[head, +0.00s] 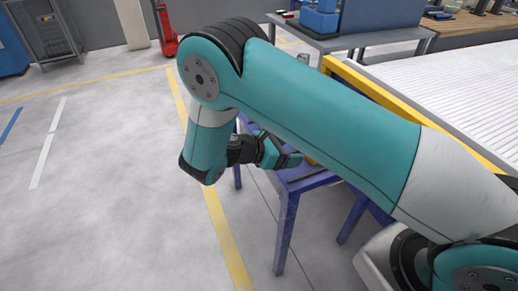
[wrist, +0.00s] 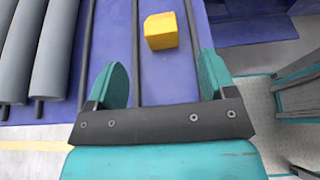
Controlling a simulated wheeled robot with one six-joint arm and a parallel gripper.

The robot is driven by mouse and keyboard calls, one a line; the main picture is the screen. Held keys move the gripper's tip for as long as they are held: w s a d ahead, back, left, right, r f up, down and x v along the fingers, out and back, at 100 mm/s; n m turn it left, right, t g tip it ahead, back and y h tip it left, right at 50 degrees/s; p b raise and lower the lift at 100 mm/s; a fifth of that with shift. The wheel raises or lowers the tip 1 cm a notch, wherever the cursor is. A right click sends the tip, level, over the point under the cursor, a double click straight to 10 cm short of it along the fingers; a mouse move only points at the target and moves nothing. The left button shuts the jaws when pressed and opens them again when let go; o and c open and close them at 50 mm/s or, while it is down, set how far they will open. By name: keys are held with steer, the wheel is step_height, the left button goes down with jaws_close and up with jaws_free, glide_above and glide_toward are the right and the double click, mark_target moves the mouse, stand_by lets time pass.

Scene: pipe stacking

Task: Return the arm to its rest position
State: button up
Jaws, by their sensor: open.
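My arm reaches out across the head view and bends down at a teal and black elbow. My gripper (head: 281,153) is beside and over the blue table (head: 287,215), partly hidden by my own arm. In the wrist view my gripper (wrist: 160,82) shows two teal fingers spread wide apart. Nothing is between them. The blue table surface (wrist: 165,85) lies beyond the fingers.
In the wrist view, a yellow block (wrist: 160,31) sits on the table ahead of the fingers. Grey pipes (wrist: 55,50) lie at the left, with thin dark rods along the table. In the head view, a white slatted surface (head: 450,85) with a yellow edge stands at right; open floor (head: 100,200) lies left.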

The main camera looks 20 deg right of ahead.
steer(key=v, duration=1)
step_height(320, 180, up, 7)
steer(key=w+d+m+y+p, duration=0.1)
steer(key=d+m+y+p, duration=0.1)
steer(key=y, duration=0.2)
steer(key=s+a+r+m+y+p, duration=0.2)
steer(key=s+r+m+y, duration=0.2)
steer(key=s+r+y, duration=0.3)
steer(key=s+a+r+m+y+p, duration=0.2)
steer(key=s+r+m+y, duration=0.3)
steer(key=s+r, duration=0.7)
steer(key=s+y+p, duration=0.1)
steer(key=s, duration=0.2)
steer(key=shift+s+r+y+p, duration=0.3)
steer(key=shift+y+p, duration=0.05)
steer(key=shift+y, duration=0.05)
